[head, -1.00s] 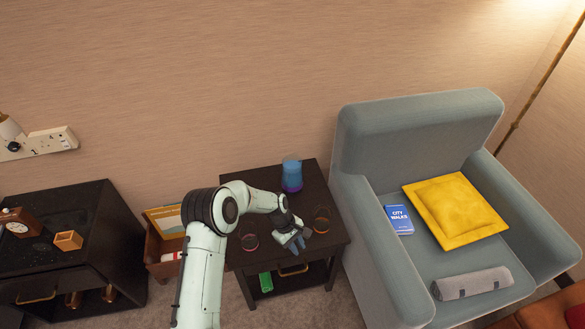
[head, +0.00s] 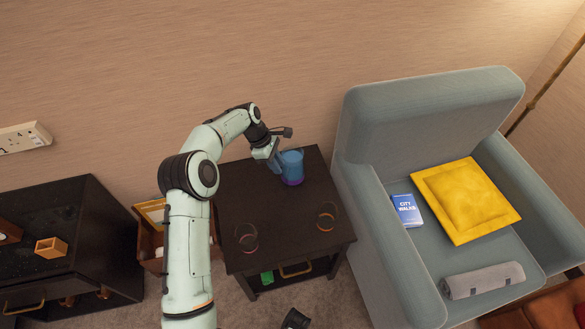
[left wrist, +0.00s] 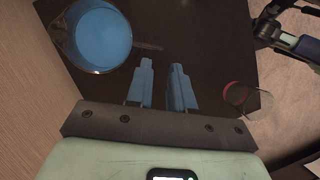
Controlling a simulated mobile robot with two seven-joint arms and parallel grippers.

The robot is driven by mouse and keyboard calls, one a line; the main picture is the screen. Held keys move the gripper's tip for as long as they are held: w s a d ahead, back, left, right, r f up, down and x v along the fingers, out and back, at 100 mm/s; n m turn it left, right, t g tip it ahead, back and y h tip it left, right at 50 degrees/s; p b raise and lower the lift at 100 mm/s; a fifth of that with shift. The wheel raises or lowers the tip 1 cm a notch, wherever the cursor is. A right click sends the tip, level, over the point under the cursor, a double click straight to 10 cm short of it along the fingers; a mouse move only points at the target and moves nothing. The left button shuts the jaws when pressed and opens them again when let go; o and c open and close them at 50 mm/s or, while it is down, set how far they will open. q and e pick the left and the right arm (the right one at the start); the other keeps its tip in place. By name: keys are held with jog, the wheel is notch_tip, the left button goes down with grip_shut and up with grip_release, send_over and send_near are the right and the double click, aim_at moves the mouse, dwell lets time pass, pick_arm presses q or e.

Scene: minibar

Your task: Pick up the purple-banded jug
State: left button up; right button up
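The jug (head: 292,165) is clear with blue contents and a purple band near its base. It stands upright at the back of the dark side table (head: 270,215). My left gripper (head: 273,160) is at the jug's left side in the head view. In the left wrist view the jug (left wrist: 98,38) is beyond and left of my left gripper (left wrist: 162,66). Its two blue fingers are apart with nothing between them. The jug's thin handle sticks out just ahead of the fingertips. Part of my right arm shows at the wrist view's upper right; its finger state is unclear.
Two clear glasses stand on the table's front half, one at left (head: 247,238) and one with an orange band at right (head: 326,217). A grey armchair (head: 365,185) is close on the right. The wall is right behind the table.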

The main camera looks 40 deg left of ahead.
aim_at(291, 171)
pick_arm(q)
jog(key=x, duration=0.8)
jog(key=shift+b, duration=0.45)
jog(key=shift+a, duration=0.15)
grip_shut()
dwell(0.7)
jog(key=shift+w+r, duration=0.1)
